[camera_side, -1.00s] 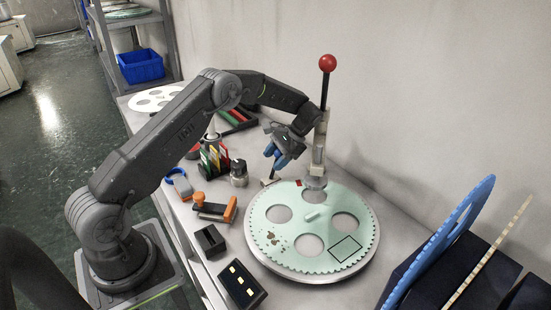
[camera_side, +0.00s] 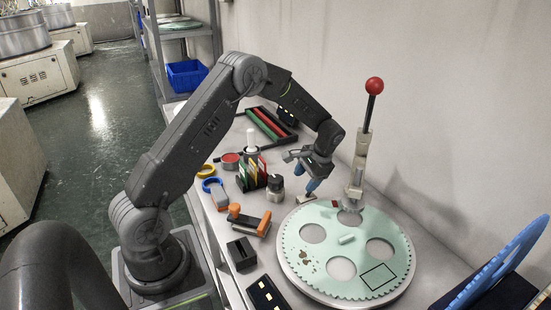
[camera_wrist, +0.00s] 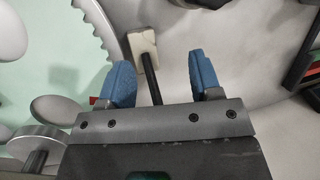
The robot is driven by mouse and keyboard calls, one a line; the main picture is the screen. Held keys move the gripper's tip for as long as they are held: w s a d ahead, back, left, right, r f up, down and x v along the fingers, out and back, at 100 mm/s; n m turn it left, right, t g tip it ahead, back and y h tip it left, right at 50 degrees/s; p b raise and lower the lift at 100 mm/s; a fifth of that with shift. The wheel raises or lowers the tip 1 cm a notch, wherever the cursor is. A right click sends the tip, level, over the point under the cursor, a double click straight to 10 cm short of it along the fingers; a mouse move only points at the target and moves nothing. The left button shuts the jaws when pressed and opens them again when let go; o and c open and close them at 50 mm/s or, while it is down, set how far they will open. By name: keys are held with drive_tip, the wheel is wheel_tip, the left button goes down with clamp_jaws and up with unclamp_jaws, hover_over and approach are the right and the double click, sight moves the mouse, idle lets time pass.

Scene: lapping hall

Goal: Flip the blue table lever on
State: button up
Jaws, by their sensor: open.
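A small lever stands at the disc's far edge: a pale base (camera_side: 306,199) with a thin dark rod. In the wrist view its cream base (camera_wrist: 143,42) and black rod (camera_wrist: 151,78) show clearly. The rod runs between my two blue fingers toward the palm, and its end is hidden behind my gripper body, so I see no blue on it. My gripper (camera_wrist: 160,63) is open, one finger on each side of the rod with gaps. In the side view my gripper (camera_side: 311,187) points down just over the lever base. Contact cannot be told.
A tall red-ball lever (camera_side: 373,87) rises close to the right of my gripper. The toothed pale-green disc (camera_side: 335,210) lies in front. A dark knob (camera_side: 275,188), card holder (camera_side: 250,178) and orange-handled tool (camera_side: 248,219) stand to the left. The wall is behind.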

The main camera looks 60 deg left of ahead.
drive_tip(key=s+t, duration=0.1)
drive_tip(key=t, duration=0.1)
drive_tip(key=s+t, duration=0.1)
drive_tip(key=t, duration=0.1)
drive_tip(key=shift+s+f, duration=0.25)
drive_tip(key=shift+s, duration=0.1)
drive_tip(key=shift+s+f+n+t, duration=0.25)
drive_tip(key=shift+s+t, duration=0.1)
drive_tip(key=shift+t, duration=0.35)
drive_tip(key=shift+s+f+n+t, duration=0.15)
drive_tip(key=shift+s+f+t, duration=0.15)
drive_tip(key=shift+t, duration=0.4)
drive_tip(key=v, duration=1.4)
drive_tip(key=s+d+r+m+t+h, duration=0.1)
drive_tip(key=s+d+r, duration=0.8)
drive_tip(key=d, duration=0.2)
drive_tip(key=shift+d+r, duration=0.25)
drive_tip(key=shift+r, duration=0.1)
drive_tip(key=shift+s, duration=0.1)
drive_tip(key=s+d+r+h, duration=0.1)
drive_tip(key=s+d+r, duration=0.1)
drive_tip(key=s+d, duration=0.2)
drive_tip(key=shift+s+m+t+h, duration=0.3)
drive_tip(key=shift+s+m+h, duration=0.1)
drive_tip(key=shift+s, duration=0.8)
